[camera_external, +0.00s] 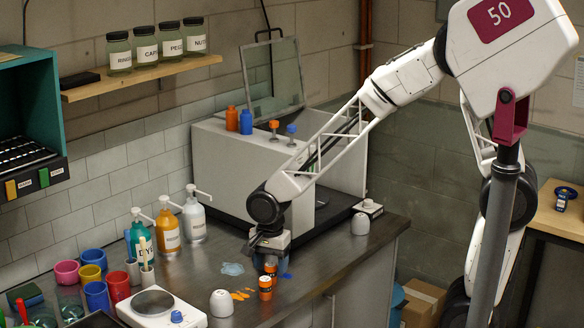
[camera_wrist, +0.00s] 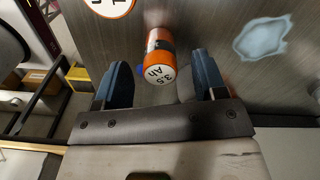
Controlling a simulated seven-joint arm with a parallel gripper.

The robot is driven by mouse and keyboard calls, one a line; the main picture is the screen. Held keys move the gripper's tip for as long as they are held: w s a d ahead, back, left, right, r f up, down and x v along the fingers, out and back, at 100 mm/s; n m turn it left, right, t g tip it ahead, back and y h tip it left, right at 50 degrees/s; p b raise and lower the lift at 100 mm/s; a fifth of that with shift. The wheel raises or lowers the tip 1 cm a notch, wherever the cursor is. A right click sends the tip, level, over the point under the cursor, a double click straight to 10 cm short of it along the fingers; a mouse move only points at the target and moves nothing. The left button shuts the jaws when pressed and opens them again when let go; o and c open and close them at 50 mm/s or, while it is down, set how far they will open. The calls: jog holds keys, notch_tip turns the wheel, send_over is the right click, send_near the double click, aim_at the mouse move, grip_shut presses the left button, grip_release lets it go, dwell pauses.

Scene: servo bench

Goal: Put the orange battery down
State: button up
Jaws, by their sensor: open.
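My gripper (camera_wrist: 160,85) is open, its two blue-grey fingers spread apart. An orange battery (camera_wrist: 158,45) with a dark band and a white end marked "3.5 Ah" shows in the gap between them, with space visible on both sides. In the external view, my gripper (camera_external: 268,250) is low over the bench. Two orange batteries stand upright close below it, one nearer the gripper (camera_external: 271,269) and one in front (camera_external: 265,289). A white disc with an orange rim (camera_wrist: 110,5), cut off by the top edge, appears to be the other battery's end.
Bottles (camera_external: 168,230) stand behind, and a grey box (camera_external: 245,165) is close behind the gripper.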

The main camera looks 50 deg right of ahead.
jog(key=shift+f, duration=1.5)
jog(key=c, duration=1.1)
jog(key=shift+r, duration=0.1)
jog(key=shift+r, duration=0.75)
notch_tip(320, 180, up, 2)
jog(key=shift+r, duration=0.1)
jog(key=s+d, duration=0.1)
jog(key=s, duration=0.4)
jog(key=s+d, duration=0.2)
jog(key=s, duration=0.3)
jog(key=s+d+r, duration=0.1)
jog(key=s, duration=0.4)
jog(key=shift+s+d+r, duration=0.1)
jog(key=shift+d, duration=0.3)
